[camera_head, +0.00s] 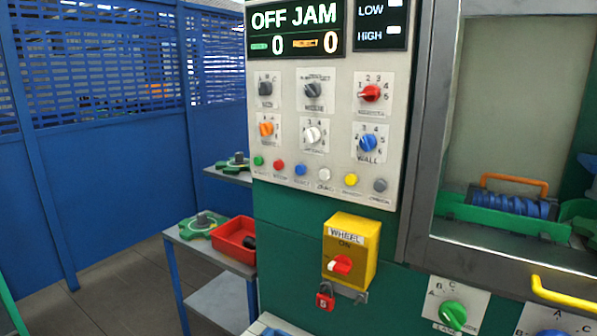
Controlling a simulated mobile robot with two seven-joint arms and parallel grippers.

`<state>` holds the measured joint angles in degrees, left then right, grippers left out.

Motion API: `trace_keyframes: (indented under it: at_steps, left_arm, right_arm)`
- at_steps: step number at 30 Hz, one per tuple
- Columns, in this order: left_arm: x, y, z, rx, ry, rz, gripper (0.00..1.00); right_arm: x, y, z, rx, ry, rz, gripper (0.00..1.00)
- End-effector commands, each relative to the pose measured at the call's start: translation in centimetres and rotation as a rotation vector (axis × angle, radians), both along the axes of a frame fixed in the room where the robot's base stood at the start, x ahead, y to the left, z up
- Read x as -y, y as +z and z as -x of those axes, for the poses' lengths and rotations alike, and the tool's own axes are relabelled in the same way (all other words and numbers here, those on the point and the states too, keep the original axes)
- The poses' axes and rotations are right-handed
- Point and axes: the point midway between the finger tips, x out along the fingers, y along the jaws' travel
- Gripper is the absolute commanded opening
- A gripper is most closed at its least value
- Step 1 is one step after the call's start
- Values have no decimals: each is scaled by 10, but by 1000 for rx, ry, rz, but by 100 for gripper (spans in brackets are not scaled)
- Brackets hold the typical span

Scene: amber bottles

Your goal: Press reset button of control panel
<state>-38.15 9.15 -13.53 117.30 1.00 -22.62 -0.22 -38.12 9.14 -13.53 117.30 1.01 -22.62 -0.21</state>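The control panel (275,195) is a pale upright plate on a green machine body, in the upper middle of the head view. Along its lower part runs a row of small round buttons: green (258,160), red (278,165), blue (300,169), white (324,174), yellow (351,180) and grey (380,185). Their labels are too small to read surely, so I cannot tell which is reset. A display (295,30) above reads OFF, JAM and two zeros. Neither of my grippers is in view, and nothing covers the buttons.
Several rotary knobs sit above the buttons. Below is a yellow WHEEL switch box (350,250) with a red padlock (325,297). A side table with a red bin (234,240) stands left. A framed window (500,120) and a yellow handle (562,293) are right.

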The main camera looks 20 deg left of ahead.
Motion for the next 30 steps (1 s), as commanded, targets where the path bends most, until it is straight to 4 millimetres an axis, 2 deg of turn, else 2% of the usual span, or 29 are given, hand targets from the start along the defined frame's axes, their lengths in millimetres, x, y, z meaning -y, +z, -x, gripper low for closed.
trace_keyframes:
  at_steps: [2,16,30]
  left_arm:
    - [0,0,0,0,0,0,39]
    - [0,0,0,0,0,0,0]
    - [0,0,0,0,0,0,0]
  right_arm:
    - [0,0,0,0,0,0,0]
    - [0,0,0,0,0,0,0]
    - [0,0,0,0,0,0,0]
